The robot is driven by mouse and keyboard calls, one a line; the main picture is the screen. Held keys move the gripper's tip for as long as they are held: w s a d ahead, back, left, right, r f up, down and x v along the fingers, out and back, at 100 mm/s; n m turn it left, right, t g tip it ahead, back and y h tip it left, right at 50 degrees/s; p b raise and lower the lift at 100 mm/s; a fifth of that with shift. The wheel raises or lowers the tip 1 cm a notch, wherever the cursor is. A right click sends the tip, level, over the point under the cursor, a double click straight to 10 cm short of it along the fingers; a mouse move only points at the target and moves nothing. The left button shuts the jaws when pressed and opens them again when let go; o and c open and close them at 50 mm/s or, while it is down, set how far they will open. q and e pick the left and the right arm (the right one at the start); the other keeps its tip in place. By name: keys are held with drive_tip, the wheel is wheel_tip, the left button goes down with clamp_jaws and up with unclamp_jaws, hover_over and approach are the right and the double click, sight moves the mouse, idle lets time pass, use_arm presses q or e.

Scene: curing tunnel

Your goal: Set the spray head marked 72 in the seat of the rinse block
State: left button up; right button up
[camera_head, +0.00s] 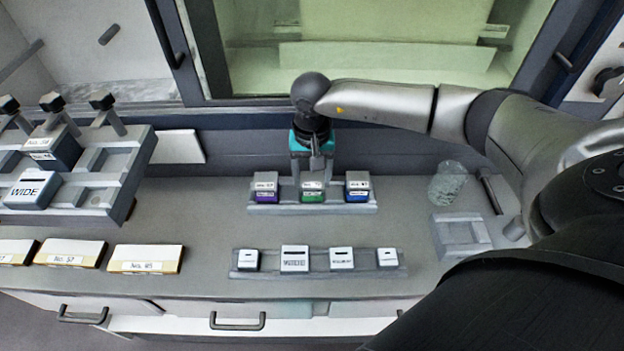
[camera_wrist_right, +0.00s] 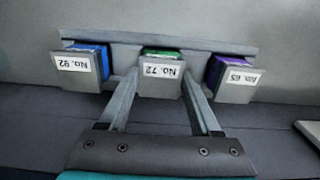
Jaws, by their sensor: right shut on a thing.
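The spray head marked No. 72 (camera_head: 312,192) is green with a grey top. It stands in the middle of a grey rack (camera_head: 262,209), between a purple and a blue head. Its label is readable in the wrist view (camera_wrist_right: 161,70). My right gripper (camera_head: 313,172) reaches down from above and is shut on this head, one finger on each side in the wrist view (camera_wrist_right: 160,92). A grey block with black-knobbed posts (camera_head: 118,165) at the left looks like the rinse block. It holds a WIDE piece and a dark blue piece, and has bare recesses. My left gripper is out of view.
The purple head (camera_head: 265,190) and blue head (camera_head: 357,190) stand close beside the gripper. A front rack (camera_head: 318,270) holds several white-faced pieces. Labelled boxes (camera_head: 146,259) lie at the left front. A clear crumpled item (camera_head: 447,183) and a small grey fixture (camera_head: 462,237) are at the right.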

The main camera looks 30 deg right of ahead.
sight(312, 180)
clamp_jaws()
drive_tip(key=shift+r+p, duration=1.75)
drive_tip(key=shift+r, duration=1.3)
drive_tip(key=shift+r, duration=0.1)
